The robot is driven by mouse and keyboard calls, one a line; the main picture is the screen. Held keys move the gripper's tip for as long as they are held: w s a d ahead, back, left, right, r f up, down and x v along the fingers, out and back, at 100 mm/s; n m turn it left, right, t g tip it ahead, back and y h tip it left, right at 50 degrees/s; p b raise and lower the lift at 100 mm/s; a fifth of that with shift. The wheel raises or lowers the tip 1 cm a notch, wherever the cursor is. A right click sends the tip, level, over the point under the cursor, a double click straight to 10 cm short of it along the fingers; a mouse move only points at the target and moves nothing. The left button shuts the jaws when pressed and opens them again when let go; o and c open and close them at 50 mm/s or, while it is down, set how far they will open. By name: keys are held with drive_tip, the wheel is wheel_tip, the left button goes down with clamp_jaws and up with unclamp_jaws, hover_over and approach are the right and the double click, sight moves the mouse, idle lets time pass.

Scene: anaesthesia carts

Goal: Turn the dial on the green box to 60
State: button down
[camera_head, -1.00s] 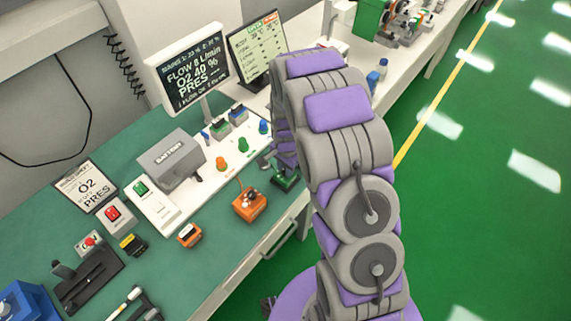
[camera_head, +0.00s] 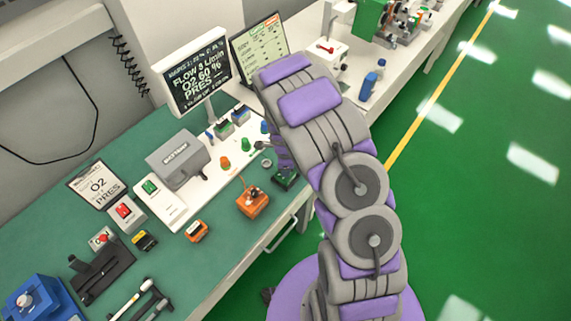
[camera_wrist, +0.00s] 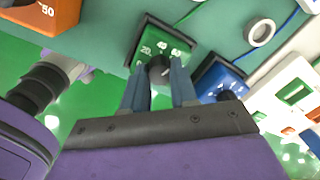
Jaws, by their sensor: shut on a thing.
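The green box (camera_wrist: 140,52) is on the green worktop in the wrist view. Its top face carries the marks 20, 40 and 60. Its black dial (camera_wrist: 159,68) sits between the blue fingers of my gripper (camera_wrist: 160,82), which is shut on it. The dial's pointer is too small and covered to read. In the head view the green box (camera_head: 286,181) shows at the worktop's front edge, partly behind my arm. The gripper is hidden there.
An orange box (camera_head: 252,203) stands left of the green box; an orange box (camera_wrist: 62,10) marked 50 shows in the wrist view. A blue box (camera_wrist: 218,84) is close on the right there. A white panel with coloured knobs (camera_head: 225,162) lies behind.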

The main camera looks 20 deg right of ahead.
drive_tip(key=shift+m, duration=0.5)
drive_tip(key=c, duration=0.9)
unclamp_jaws()
drive_tip(key=shift+r, duration=0.1)
drive_tip(key=shift+s+a+r+p, duration=0.15)
drive_tip(key=shift+r+p, duration=0.1)
drive_tip(key=shift+r, duration=4.05)
drive_tip(key=shift+s+a+r+p, duration=0.1)
drive_tip(key=shift+r+p, duration=0.1)
drive_tip(key=shift+r, duration=4.05)
